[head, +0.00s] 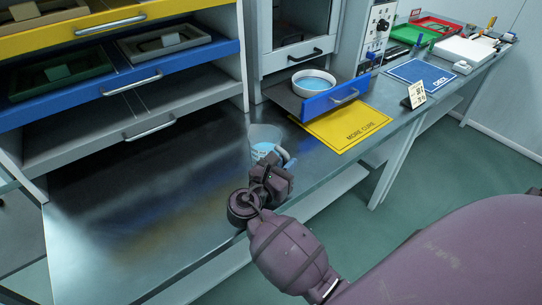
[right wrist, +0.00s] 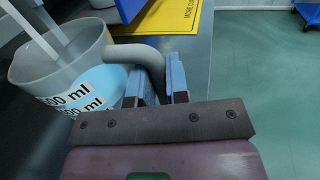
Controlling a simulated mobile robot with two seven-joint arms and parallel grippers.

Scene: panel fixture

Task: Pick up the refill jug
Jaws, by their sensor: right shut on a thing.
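The refill jug (head: 264,136) is a clear grey jug with pale blue in its lower part, near the middle of the metal bench in the head view. In the right wrist view the jug (right wrist: 40,75) shows its open rim and black "ml" markings. My right gripper (head: 284,162) is at the jug's near right side. In the right wrist view its fingers (right wrist: 157,84) are shut on the jug's grey curved handle (right wrist: 150,50). The jug looks upright. I cannot tell whether its base touches the bench. My left gripper is not in view.
A yellow "MORE CURE" mat (head: 345,127) lies right of the jug. Behind it, an open blue-fronted drawer (head: 335,100) holds a white bowl (head: 314,80). Open drawers (head: 120,80) overhang the bench (head: 150,215) at left. The bench's left front is clear.

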